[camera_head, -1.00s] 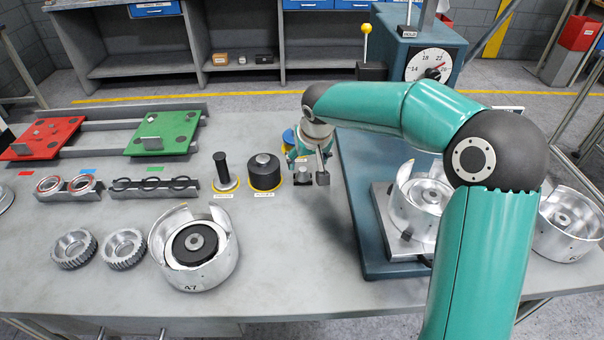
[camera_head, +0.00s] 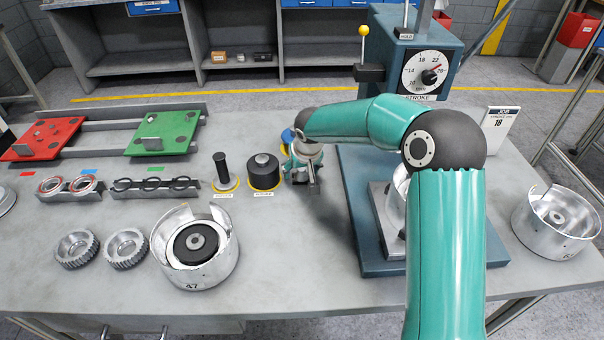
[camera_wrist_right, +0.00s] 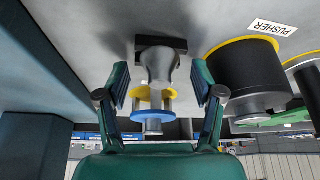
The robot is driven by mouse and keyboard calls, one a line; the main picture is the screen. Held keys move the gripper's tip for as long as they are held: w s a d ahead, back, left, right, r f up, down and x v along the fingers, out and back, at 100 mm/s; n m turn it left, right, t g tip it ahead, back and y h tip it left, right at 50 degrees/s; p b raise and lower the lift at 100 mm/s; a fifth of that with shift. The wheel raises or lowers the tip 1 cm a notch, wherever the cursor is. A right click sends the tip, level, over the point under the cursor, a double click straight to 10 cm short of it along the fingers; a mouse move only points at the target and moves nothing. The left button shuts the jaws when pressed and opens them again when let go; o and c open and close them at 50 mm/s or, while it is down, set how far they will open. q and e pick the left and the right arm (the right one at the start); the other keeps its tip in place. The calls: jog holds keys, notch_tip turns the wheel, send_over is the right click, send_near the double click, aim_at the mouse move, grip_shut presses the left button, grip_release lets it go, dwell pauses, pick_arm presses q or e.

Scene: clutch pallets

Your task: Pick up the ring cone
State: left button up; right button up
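A grey tapered piece (camera_wrist_right: 160,66), which looks like the ring cone, stands on a dark block (camera_wrist_right: 160,43) in the right wrist view, which shows the bench upside down. A yellow disc (camera_wrist_right: 167,95) and a blue disc (camera_wrist_right: 153,115) show at its other end; I cannot tell whether they are joined to it. My right gripper (camera_wrist_right: 159,85) is open, with one finger on each side of the piece and a gap to both. In the head view my right gripper (camera_head: 303,172) is low at the bench and hides most of the piece. My left gripper is out of view.
A black pusher (camera_head: 264,175) stands just left of the right gripper, beside a black-handled tool (camera_head: 222,168). The blue press base (camera_head: 352,200) is close on the right. A metal housing (camera_head: 190,262) sits front left; bare bench lies in front of the gripper.

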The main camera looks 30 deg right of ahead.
grip_shut()
